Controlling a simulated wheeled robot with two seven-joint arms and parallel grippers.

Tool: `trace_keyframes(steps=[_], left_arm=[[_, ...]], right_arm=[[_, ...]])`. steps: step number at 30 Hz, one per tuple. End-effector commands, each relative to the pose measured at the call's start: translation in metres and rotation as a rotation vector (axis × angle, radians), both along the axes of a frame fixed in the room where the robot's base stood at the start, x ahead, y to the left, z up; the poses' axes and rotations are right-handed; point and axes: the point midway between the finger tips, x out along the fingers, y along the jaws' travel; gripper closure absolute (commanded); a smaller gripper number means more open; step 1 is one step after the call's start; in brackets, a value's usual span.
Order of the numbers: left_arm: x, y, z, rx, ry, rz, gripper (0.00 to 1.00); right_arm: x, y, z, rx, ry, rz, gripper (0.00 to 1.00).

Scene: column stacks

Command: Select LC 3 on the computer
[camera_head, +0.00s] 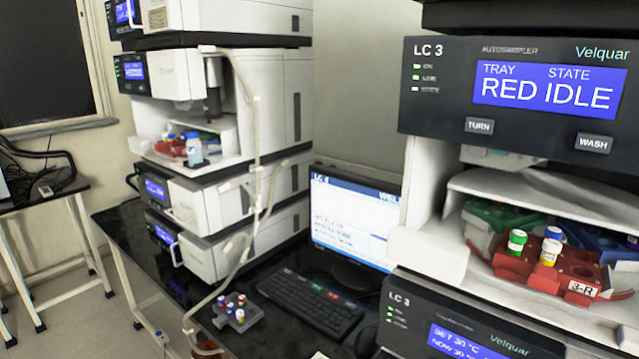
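The computer monitor (352,222) stands between the two instrument stacks. Its screen is lit, with a blue header reading LC 4 at the left and red and dark text lines below, too small to read surely. The right stack covers its right edge. A black keyboard (302,306) with a few coloured keys lies on the bench in front of it. The right stack's autosampler panel (516,88) is labelled LC 3 and reads TRAY RED, STATE IDLE. A lower module (460,325) is also marked LC 3. Neither of my grippers is in view.
A left instrument stack (240,205) stands on the black bench, with pale tubing (256,150) hanging in front. A small grey vial rack (237,312) sits left of the keyboard. A red vial tray (530,268) labelled 3-R sits in the right stack. Floor (70,300) shows at left.

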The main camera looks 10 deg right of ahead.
Motion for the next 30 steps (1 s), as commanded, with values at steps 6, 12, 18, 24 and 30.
trace_keyframes(steps=[6, 12, 18, 24, 30], left_arm=[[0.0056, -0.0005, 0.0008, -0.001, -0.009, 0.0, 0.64], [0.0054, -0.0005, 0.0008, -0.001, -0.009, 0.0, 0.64], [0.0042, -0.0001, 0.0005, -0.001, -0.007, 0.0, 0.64], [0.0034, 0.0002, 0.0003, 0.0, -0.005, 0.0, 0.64], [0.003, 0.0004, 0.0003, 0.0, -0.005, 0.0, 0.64]], right_arm=[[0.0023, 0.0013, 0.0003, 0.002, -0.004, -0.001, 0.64], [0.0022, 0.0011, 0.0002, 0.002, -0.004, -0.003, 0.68], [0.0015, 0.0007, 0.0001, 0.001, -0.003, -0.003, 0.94], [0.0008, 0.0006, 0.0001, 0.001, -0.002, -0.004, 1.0], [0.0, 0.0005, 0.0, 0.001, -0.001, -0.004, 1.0]])
